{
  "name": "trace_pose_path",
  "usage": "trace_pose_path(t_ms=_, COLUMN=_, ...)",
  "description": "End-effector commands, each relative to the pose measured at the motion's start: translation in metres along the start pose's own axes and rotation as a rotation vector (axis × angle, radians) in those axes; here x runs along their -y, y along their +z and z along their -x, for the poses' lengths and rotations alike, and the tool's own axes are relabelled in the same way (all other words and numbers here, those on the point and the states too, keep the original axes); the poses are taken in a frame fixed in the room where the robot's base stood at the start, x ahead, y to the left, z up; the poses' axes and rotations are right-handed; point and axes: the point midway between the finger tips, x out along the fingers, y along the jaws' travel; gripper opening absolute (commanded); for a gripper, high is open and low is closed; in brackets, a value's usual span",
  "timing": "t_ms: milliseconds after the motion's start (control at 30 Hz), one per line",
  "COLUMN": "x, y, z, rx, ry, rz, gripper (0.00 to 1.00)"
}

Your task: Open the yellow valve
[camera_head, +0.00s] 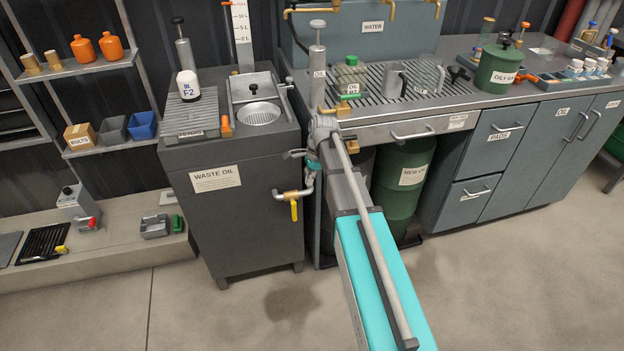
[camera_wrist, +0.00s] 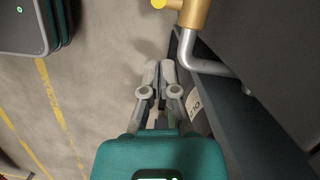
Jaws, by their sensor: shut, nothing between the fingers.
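The yellow valve is a yellow lever (camera_head: 293,209) hanging down from a brass body on a short pipe at the front right of the waste oil cabinet (camera_head: 240,225). In the wrist view, the brass valve body (camera_wrist: 195,12) is at the top edge, with a bit of its yellow handle (camera_wrist: 159,3) cut off by the frame. A bent grey pipe runs from it to the cabinet. My gripper (camera_wrist: 160,66) is shut and empty, with its fingertips together. It is apart from the lever. In the head view my wrist is beside the pipe, and the fingers are hard to make out.
A green drum (camera_head: 401,190) stands under the workbench, right of my arm. The bench top (camera_head: 402,125) carries cans and jars. A shelf (camera_head: 82,68) with bottles and bins is at the left. The floor (camera_head: 210,310) before the cabinet is clear.

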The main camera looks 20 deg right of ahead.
Motion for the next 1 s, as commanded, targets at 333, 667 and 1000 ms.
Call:
trace_pose_path(t_ms=333, x=0.0, y=-0.001, z=-0.032, rx=0.0, ry=0.0, rz=-0.001, gripper=0.0)
trace_pose_path(t_ms=667, x=0.0, y=-0.001, z=-0.057, rx=0.0, ry=0.0, rz=-0.001, gripper=0.0)
trace_pose_path(t_ms=1000, x=0.0, y=-0.001, z=-0.084, rx=0.0, ry=0.0, rz=0.0, gripper=0.0)
